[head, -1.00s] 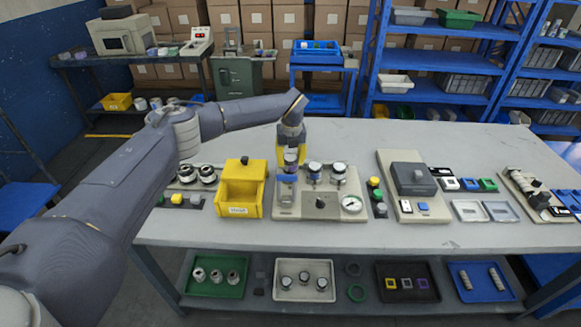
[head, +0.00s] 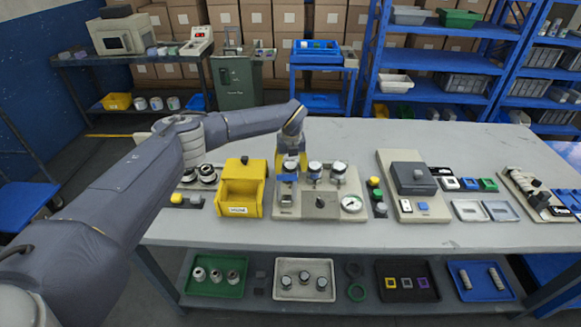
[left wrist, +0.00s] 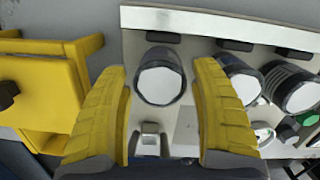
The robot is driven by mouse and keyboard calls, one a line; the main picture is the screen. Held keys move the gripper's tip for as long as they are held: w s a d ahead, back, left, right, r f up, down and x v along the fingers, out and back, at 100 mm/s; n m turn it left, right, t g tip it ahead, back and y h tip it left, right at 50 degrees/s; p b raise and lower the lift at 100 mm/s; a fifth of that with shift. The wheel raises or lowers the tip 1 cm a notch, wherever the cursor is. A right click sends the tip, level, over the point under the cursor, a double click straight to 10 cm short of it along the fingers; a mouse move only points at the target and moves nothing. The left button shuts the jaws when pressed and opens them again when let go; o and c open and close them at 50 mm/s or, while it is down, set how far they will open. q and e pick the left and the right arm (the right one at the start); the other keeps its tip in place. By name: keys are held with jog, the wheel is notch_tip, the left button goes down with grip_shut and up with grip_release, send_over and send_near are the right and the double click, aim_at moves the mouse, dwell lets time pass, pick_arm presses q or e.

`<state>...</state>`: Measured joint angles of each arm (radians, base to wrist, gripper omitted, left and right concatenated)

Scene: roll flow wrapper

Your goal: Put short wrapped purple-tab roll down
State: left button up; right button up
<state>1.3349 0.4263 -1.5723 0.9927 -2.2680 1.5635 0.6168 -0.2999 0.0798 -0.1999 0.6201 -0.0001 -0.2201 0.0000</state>
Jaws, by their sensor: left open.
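My left gripper (head: 289,172) is at the left end of the grey station on the bench. Its yellow fingers are spread. In the left wrist view, the left gripper (left wrist: 161,72) has its fingers on either side of a round, pale-topped cylinder (left wrist: 160,80) with a dark rim, with gaps between. I cannot tell how deep the fingers reach around it. No purple tab shows on this cylinder, and I cannot pick out a short wrapped purple-tab roll. My right gripper is not in view.
The station (head: 322,206) carries further cylinders (head: 338,170) and a gauge (head: 352,203). A yellow bin (head: 241,190) stands close on its left. A dark-lidded device (head: 413,178) stands to the right. The bench's front strip (head: 400,236) is clear.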

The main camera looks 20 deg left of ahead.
aim_at(291, 168)
pick_arm(q)
jog(key=shift+r, duration=0.1)
notch_tip(291, 168, up, 12)
jog(key=s, duration=0.1)
jog(key=shift+s+d, duration=0.2)
jog(key=shift+d, duration=0.1)
dwell(0.3)
